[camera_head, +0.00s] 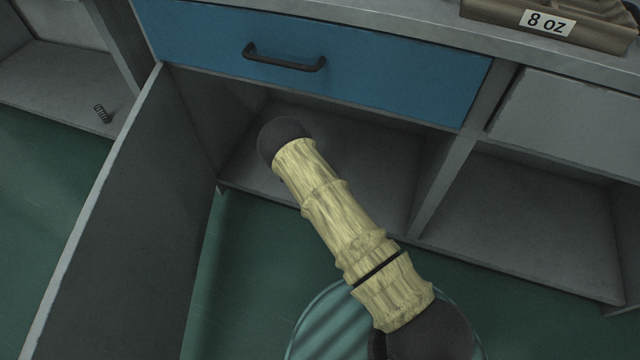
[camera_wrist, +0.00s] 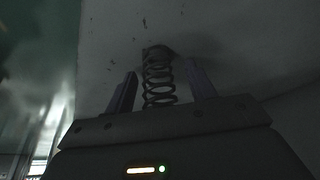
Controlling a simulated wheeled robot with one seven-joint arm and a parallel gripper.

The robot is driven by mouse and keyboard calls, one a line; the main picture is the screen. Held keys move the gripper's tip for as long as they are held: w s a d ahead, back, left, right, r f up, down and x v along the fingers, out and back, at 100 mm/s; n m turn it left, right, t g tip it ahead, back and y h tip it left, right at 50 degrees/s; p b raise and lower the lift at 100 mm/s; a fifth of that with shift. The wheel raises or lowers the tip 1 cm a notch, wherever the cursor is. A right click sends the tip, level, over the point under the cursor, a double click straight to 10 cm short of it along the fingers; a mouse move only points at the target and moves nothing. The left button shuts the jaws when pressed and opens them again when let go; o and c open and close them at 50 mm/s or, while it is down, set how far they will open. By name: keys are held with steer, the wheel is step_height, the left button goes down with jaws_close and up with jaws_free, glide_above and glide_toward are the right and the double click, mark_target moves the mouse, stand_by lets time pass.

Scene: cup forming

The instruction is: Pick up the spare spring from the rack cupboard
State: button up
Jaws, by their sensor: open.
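A dark coil spring (camera_wrist: 158,82) stands out between the two fingers of my gripper (camera_wrist: 163,72) in the wrist view. The fingers are open, one on each side of the spring, with a gap visible to each. Behind the spring is a grey, speckled surface. In the head view my arm reaches into the open cupboard (camera_head: 365,185) under the blue drawer, and my gripper is hidden there. This spring does not show in the head view. Another dark spring (camera_head: 103,113) stands on the shelf of the left compartment.
The blue drawer (camera_head: 300,65) with a dark handle is shut above the cupboard. An open grey door (camera_head: 120,200) stands left of my arm. A divider separates the cupboard from an empty right compartment (camera_head: 530,215). A tray labelled 8 OZ (camera_head: 490,12) is on the counter.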

steer(key=shift+c, duration=0.2)
steer(key=c, duration=1)
step_height(320, 180, up, 10)
steer(key=p, duration=0.5)
